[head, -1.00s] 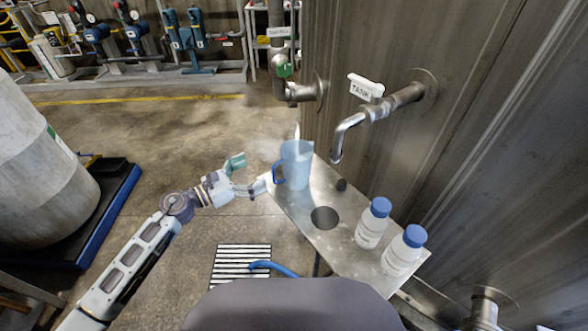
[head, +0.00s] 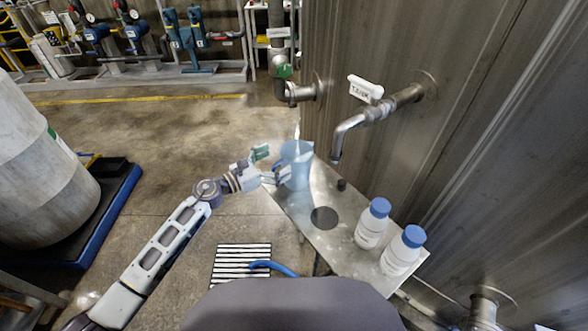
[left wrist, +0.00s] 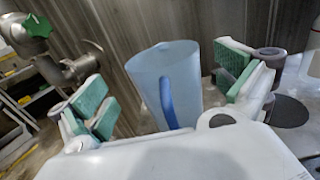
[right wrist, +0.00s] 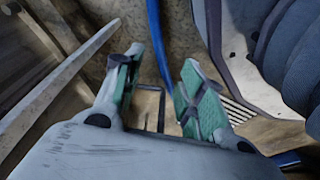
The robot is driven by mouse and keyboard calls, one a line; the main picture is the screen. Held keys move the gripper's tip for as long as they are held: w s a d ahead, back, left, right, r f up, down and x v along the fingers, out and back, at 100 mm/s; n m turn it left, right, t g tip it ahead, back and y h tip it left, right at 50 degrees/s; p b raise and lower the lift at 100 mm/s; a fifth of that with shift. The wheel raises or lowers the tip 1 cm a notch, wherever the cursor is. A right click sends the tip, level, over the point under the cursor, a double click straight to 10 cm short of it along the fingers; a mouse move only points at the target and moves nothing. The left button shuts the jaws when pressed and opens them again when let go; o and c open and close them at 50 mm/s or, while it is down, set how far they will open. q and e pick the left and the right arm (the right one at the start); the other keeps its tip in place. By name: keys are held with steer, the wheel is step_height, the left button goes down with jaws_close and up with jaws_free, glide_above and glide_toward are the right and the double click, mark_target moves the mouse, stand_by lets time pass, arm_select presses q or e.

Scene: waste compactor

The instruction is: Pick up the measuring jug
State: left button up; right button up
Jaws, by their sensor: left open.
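The measuring jug (head: 297,160) is a translucent pale blue jug standing upright at the far left corner of the metal shelf (head: 300,212). My left gripper (head: 270,164) is open at the jug's handle side, with nothing held. In the left wrist view the jug (left wrist: 172,85) stands between the spread green finger pads of my left gripper (left wrist: 165,95). Its darker blue handle (left wrist: 168,104) faces the wrist. In the right wrist view my right gripper (right wrist: 155,88) has its fingers apart and nothing between them but the floor behind.
Two white bottles with blue caps, one (head: 371,223) nearer the jug and one (head: 403,251) farther, stand on the shelf's right part. A tap (head: 352,130) juts from the tank wall above the shelf. A striped floor grate (head: 240,265) lies below.

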mark_target(283, 158)
arm_select(q)
steer(key=shift+w, duration=0.1)
arm_select(e)
steer(key=shift+w+d+r, duration=0.1)
steer(key=shift+w+r, duration=0.1)
steer(key=shift+w, duration=0.25)
arm_select(q)
steer(key=shift+w+d+r, duration=0.1)
steer(key=shift+w+d, duration=0.15)
steer(key=shift+d, duration=0.2)
steer(key=shift+x, duration=1.65)
steer(key=shift+w+d, duration=0.15)
steer(key=shift+d, duration=0.25)
arm_select(e)
steer(key=shift+s+d+f, duration=0.2)
steer(key=shift+s+f, duration=0.25)
steer(key=shift+w, duration=0.1)
arm_select(q)
steer(key=c, duration=1.1)
